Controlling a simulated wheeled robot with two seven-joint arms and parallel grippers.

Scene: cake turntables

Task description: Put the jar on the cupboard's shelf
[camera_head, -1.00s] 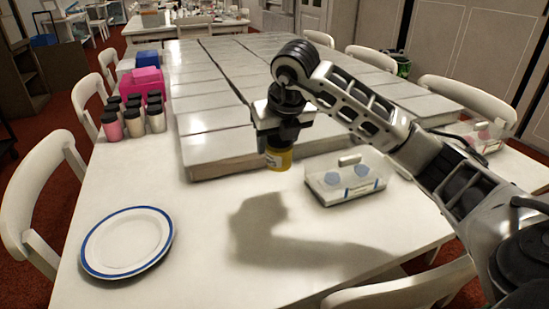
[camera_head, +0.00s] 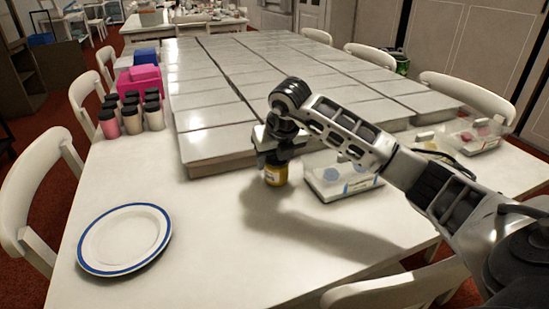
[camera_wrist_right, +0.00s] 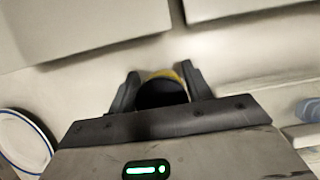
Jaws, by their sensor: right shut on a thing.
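The jar (camera_head: 276,174) is small and yellow with a dark lid. My right gripper (camera_head: 277,159) is shut on it from above, at the front edge of the grey boxes. In the right wrist view the dark lid (camera_wrist_right: 162,93) and a yellow rim sit between the two fingers. The jar is low over the white table or touching it; I cannot tell which. A dark brown open shelf unit (camera_head: 28,90) stands at the far left; I cannot tell whether it is the cupboard. My left gripper is not in view.
Flat grey boxes (camera_head: 215,142) cover the table's middle. A clear-lidded container (camera_head: 335,190) stands just right of the jar. A blue-rimmed plate (camera_head: 125,240) lies front left. Several dark-lidded jars (camera_head: 132,120) and a pink box (camera_head: 140,80) stand at left. White chairs (camera_head: 35,185) surround the table.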

